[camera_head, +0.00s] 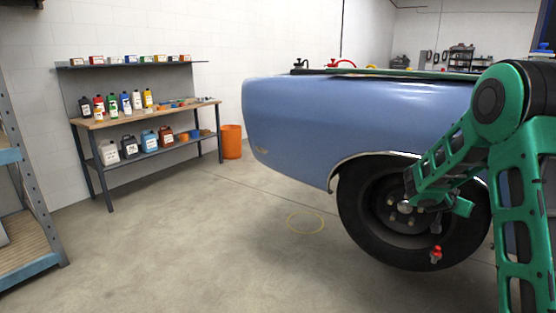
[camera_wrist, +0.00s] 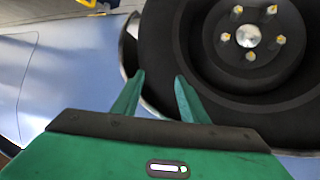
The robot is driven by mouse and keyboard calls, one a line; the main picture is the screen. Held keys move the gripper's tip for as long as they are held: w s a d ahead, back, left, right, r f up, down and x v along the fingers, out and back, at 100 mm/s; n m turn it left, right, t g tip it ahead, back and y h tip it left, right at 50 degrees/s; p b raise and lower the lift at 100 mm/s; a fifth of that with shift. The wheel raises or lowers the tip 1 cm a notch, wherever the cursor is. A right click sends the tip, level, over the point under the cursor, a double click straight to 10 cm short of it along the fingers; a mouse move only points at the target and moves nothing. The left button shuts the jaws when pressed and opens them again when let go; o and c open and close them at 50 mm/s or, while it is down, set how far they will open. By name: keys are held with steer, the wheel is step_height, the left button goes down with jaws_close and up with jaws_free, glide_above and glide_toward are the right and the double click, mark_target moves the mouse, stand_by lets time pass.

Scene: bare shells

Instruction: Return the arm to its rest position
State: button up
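My gripper (camera_wrist: 160,76) shows in the wrist view with its two green fingers apart and nothing visible between them. Dark tyre rubber and a strip of blue bodywork lie beyond the fingertips. In the head view my green arm reaches in from the right, in front of the blue car's (camera_head: 330,118) wheel (camera_head: 365,215). The wheel's hub with its several bolts (camera_wrist: 248,36) shows at the top right of the wrist view. I cannot tell whether the fingers touch the tyre. A small red-topped item (camera_head: 436,254) shows against the lower tyre in the head view.
A workbench (camera_head: 150,115) with bottles and jugs stands against the left wall, beside an orange bin (camera_head: 231,142). A metal shelf (camera_head: 30,200) stands at the left edge. Open concrete floor (camera_head: 210,240) with a yellow ring (camera_head: 306,232) lies between shelf and car.

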steer(key=s+a+r+g+y, duration=0.2)
steer(key=s, duration=0.9)
steer(key=s+a+r+g+y, duration=0.1)
steer(key=s+a+g+y, duration=0.15)
steer(key=s, duration=0.95)
steer(key=s+a+n+g+y, duration=0.1)
steer(key=s+a, duration=0.3)
steer(key=s, duration=0.4)
steer(key=s+a+n+g+y, duration=0.1)
steer(key=s+a+n+y, duration=0.1)
steer(key=s+a, duration=0.3)
steer(key=s+a+f+n+g+y, duration=0.1)
steer(key=s+a+y, duration=0.2)
steer(key=s, duration=0.8)
steer(key=shift+s+a, duration=0.25)
steer(key=shift+a, duration=1)
steer(key=shift+w+f, duration=0.25)
steer(key=shift+w, duration=0.4)
